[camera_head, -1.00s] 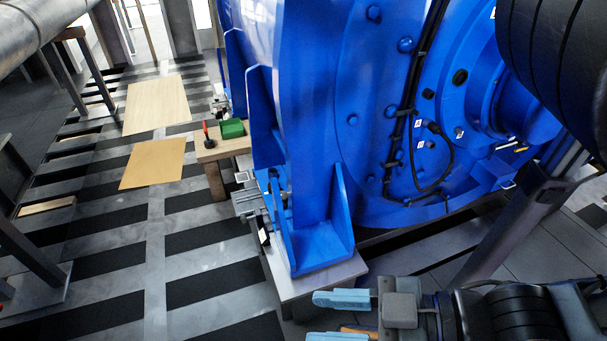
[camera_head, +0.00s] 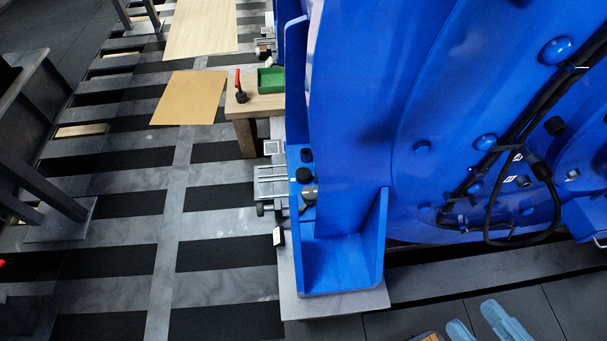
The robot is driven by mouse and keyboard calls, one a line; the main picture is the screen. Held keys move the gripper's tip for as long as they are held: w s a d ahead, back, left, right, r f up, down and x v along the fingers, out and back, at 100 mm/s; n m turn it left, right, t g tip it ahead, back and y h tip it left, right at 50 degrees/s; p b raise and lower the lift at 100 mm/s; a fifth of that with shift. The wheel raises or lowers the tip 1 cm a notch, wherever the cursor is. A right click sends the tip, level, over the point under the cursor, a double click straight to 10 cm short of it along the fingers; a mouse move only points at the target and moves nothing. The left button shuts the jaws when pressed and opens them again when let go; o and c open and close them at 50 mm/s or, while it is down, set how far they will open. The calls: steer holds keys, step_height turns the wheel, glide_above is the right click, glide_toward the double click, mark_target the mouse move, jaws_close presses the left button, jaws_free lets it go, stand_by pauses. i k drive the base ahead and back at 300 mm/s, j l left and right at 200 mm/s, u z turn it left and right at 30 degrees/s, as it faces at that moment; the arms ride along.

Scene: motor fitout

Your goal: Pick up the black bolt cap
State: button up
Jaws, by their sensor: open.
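Black caps show in several places, and I cannot tell which one is the bolt cap of the task. One round black cap (camera_head: 304,175) sits on the blue motor foot, with a smaller dark one (camera_head: 307,155) just behind it. Another black cap (camera_head: 555,126) is on the blue motor face at the right. My gripper (camera_head: 480,322) shows only as light-blue fingers at the bottom edge, spread apart with nothing seen between them. It is well apart from all these caps, in front of the motor.
The blue motor (camera_head: 350,130) fills the middle and right, with black cables (camera_head: 500,150) on its face. A wooden table (camera_head: 262,106) holds a green bin (camera_head: 271,79) and a red-handled tool (camera_head: 239,88). Striped floor (camera_head: 180,215) lies open at the left.

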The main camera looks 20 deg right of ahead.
mark_target(302, 176)
steer(key=i+j, duration=0.15)
steer(key=j, duration=0.25)
steer(key=i+j+z, duration=0.1)
steer(key=j, duration=0.25)
steer(key=i+j, duration=0.2)
steer(key=j, duration=0.2)
